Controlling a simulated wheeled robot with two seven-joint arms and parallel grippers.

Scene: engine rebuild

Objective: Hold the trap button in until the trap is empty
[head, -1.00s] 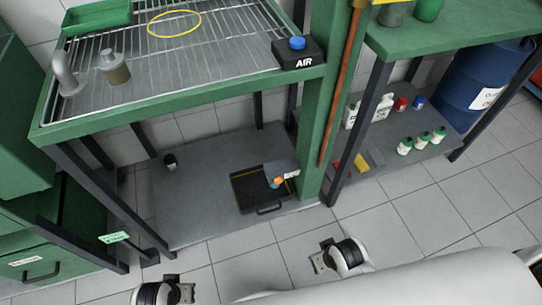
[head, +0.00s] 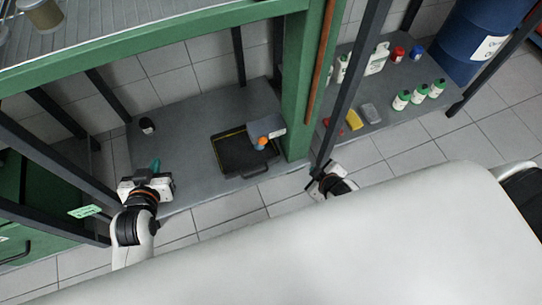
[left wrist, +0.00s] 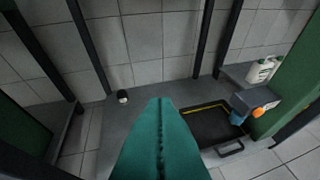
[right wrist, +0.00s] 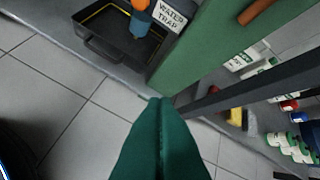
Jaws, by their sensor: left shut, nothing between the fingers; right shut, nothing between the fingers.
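The water trap (head: 263,135) is a grey bracket with a blue bowl and an orange button (head: 261,142), low beside the green post. Whether the bowl holds water cannot be told. A black tray (head: 222,165) lies below it. My left gripper (head: 155,165) is shut and empty, left of the tray. My right gripper (head: 318,170) is shut and empty, right of the trap near a dark table leg. Neither touches the trap.
Bottles (head: 402,100) and a yellow item (head: 354,119) stand on the right shelf. The grey lower shelf (head: 185,140) is mostly clear left of the tray.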

